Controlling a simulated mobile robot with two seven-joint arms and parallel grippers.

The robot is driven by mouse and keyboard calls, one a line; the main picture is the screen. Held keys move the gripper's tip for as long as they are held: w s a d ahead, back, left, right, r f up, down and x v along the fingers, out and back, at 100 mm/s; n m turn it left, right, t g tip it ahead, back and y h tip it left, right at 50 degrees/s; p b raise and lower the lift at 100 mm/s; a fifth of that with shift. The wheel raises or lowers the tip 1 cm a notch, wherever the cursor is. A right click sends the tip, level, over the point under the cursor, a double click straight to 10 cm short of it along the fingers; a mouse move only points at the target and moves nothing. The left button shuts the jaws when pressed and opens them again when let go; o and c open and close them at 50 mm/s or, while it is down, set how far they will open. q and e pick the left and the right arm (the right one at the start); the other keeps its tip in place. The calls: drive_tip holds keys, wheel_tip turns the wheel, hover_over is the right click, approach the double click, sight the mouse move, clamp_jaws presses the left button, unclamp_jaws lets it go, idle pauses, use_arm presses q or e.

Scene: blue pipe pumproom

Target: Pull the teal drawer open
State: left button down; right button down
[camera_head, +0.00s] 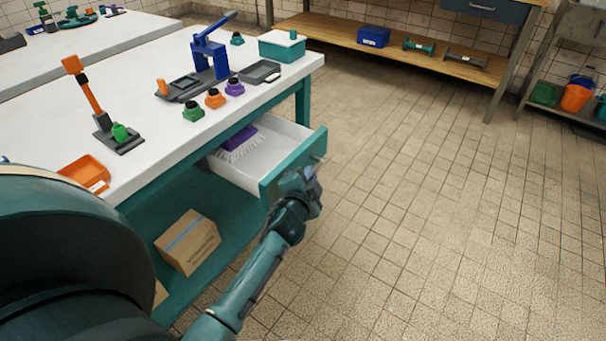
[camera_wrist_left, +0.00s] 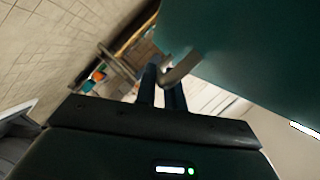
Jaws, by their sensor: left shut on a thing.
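The teal drawer (camera_head: 290,165) stands pulled out from under the white-topped workbench (camera_head: 150,140). Its white inside shows, with a purple brush (camera_head: 238,140) with pale bristles lying at the back. My left gripper (camera_head: 307,174) is at the outer face of the drawer front. In the left wrist view its two fingers (camera_wrist_left: 162,78) are shut on the drawer's grey curved handle (camera_wrist_left: 181,68), beside the teal front panel (camera_wrist_left: 240,50). In the head view the gripper hides most of the handle. My right gripper is not in view.
A cardboard box (camera_head: 188,242) sits on the teal lower shelf below the drawer. Tools, colored knobs and an orange tray (camera_head: 84,174) stand on the bench top. The tiled floor (camera_head: 430,200) right of the drawer is clear. A wooden shelf (camera_head: 395,50) stands at the back.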

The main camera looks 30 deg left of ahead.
use_arm(q)
drive_tip(key=shift+d, duration=0.4)
drive_tip(key=c, duration=1.5)
unclamp_jaws()
drive_tip(key=shift+s, duration=0.15)
